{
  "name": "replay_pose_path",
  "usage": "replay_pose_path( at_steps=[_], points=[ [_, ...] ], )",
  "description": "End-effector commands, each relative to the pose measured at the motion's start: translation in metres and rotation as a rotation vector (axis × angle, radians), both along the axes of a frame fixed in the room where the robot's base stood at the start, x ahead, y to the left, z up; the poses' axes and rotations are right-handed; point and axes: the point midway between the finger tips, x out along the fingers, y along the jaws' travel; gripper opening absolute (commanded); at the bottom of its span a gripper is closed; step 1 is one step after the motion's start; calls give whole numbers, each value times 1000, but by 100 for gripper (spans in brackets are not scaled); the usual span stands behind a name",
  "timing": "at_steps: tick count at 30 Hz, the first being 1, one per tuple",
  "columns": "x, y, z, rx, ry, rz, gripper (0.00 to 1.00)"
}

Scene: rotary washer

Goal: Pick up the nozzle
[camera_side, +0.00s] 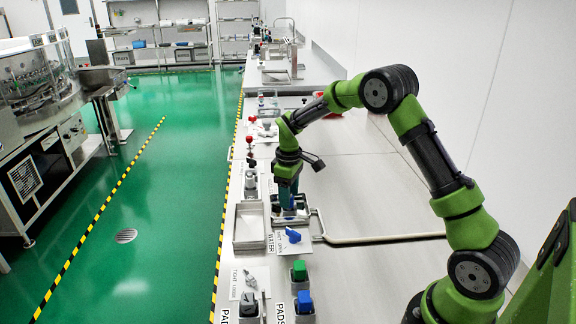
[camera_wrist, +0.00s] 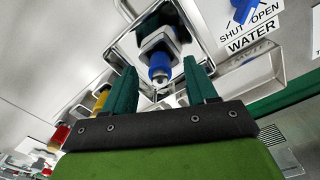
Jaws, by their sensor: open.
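The nozzle, with a blue collar and a grey tip, sits in a small metal holder in the wrist view (camera_wrist: 159,66). In the side view only a bit of blue (camera_side: 291,202) shows at the fingers, and the rest is hidden by my gripper. My gripper (camera_side: 287,196) points down over the holder on the bench. In the wrist view its two teal fingers (camera_wrist: 160,72) are spread apart, one on each side of the nozzle. Contact with the nozzle cannot be made out.
A blue valve handle (camera_side: 292,235) stands by the WATER label (camera_wrist: 249,36). A metal tray (camera_side: 250,243) lies left of the holder. A pipe (camera_side: 385,239) runs right along the bench. Green (camera_side: 299,268) and blue (camera_side: 304,298) capped items stand nearer. The bench's right side is mostly clear.

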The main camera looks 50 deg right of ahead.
Motion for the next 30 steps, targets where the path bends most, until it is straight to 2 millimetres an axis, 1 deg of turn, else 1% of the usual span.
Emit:
replay_pose_path(
  at_steps=[1,3,11,22,30],
  points=[
    [0,0,-7,1,3,-1,57],
    [0,0,-12,1,0,-1,57],
    [0,0,-14,0,-1,-1,57],
    [0,0,-14,0,-1,0,0],
    [0,0,-13,-1,-1,0,0]
  ],
)
